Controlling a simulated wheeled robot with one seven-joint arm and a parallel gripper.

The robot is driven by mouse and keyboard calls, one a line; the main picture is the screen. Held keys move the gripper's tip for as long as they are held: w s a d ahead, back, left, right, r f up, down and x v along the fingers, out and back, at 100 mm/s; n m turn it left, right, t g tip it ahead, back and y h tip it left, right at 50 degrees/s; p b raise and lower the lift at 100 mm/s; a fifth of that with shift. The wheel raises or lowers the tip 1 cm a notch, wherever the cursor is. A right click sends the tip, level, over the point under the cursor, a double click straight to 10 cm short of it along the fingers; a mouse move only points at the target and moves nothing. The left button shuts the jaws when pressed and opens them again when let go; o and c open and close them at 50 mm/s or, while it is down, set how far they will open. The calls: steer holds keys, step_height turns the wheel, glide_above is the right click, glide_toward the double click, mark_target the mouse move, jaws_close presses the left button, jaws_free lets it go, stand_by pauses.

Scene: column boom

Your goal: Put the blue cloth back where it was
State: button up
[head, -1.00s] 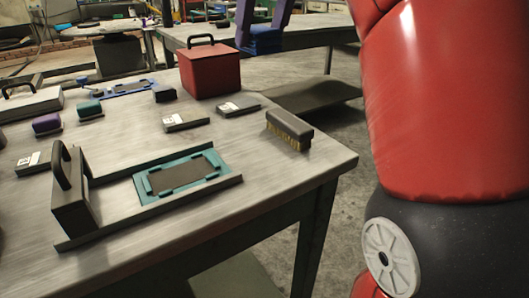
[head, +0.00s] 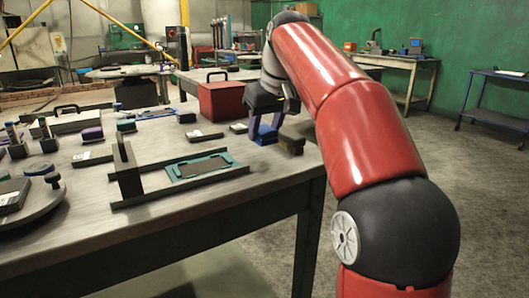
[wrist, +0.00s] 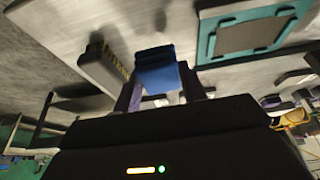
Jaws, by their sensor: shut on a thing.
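The blue cloth (head: 264,134) is a small folded stack, held between the purple fingers of my gripper (head: 266,127). It hangs low at the right part of the workbench, left of and close to the brush (head: 291,144). Whether it touches the bench top is unclear. In the wrist view the cloth (wrist: 157,70) is between the fingers of my gripper (wrist: 160,92), with the brush (wrist: 103,63) to its left. My gripper hides part of the cloth.
The workbench (head: 255,185) also bears a teal frame (head: 232,160) in a dark-handled fixture (head: 128,172), a red box (head: 220,101) behind, and several small blocks and labelled plates to the left. A round turntable (head: 50,215) is at front left. Bare bench lies around the teal frame.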

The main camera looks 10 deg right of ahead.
mark_target(265, 145)
steer(key=shift+f+b, duration=2.1)
steer(key=shift+f, duration=0.1)
steer(key=o, duration=0.9)
steer(key=p+v, duration=0.5)
steer(key=v, duration=0.7)
steer(key=shift+r, duration=0.25)
steer(key=s+f+m, duration=0.1)
steer(key=s+f, duration=0.6)
steer(key=f, duration=0.2)
steer(key=s+a+f+m+h, duration=0.1)
steer(key=s+f, duration=0.7)
steer(key=f, duration=0.2)
steer(key=s+f+m+t, duration=0.1)
steer(key=s+f, duration=0.7)
steer(key=f, duration=0.2)
steer(key=shift+s+a+f+m, duration=0.2)
steer(key=shift+s+a+m, duration=0.1)
steer(key=shift+a, duration=0.1)
